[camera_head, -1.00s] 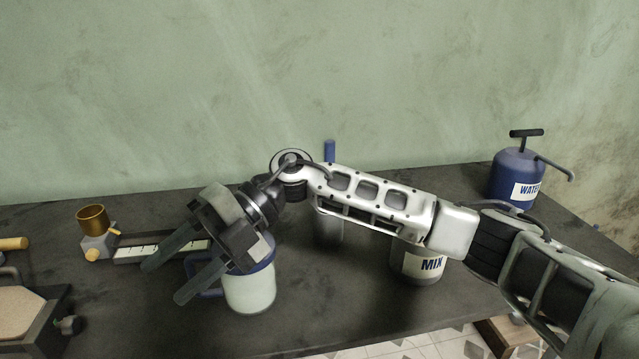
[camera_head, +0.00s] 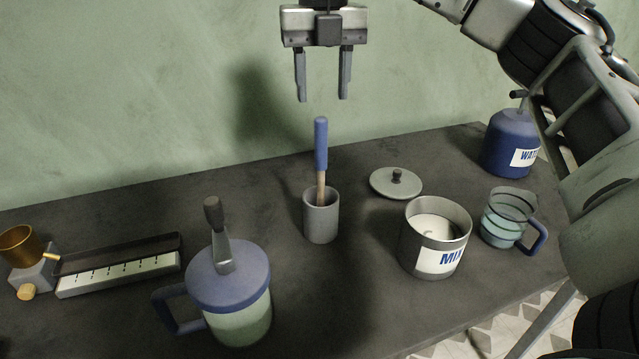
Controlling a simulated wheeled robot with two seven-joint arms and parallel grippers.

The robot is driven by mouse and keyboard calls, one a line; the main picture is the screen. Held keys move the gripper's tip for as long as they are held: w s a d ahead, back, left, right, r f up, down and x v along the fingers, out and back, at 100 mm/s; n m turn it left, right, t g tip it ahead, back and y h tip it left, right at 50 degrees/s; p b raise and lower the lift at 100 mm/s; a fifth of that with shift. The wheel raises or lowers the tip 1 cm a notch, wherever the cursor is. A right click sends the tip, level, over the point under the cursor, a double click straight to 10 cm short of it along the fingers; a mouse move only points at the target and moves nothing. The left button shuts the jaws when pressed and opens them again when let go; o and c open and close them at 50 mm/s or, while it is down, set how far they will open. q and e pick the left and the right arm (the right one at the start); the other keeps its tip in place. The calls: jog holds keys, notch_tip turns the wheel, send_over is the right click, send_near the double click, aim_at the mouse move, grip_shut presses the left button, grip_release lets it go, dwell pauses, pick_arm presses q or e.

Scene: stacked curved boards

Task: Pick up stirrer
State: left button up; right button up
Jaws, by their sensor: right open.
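The stirrer (camera_head: 321,146) has a blue handle and a light wooden shaft. It stands nearly upright in a grey cylindrical holder (camera_head: 321,220) in the middle of the table, its lower end hidden inside. My right gripper (camera_head: 323,98) is open and empty, pointing down above the stirrer in the picture, with a visible gap between its fingertips and the handle top. My left gripper is not in view.
A scale (camera_head: 120,268) lies left.

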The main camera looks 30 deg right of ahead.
send_near(321, 167)
jog(key=f, duration=0.3)
jog(key=w+f, duration=0.1)
jog(key=f, duration=0.1)
jog(key=shift+d+p, duration=0.35)
jog(key=shift+p, duration=0.05)
grip_shut()
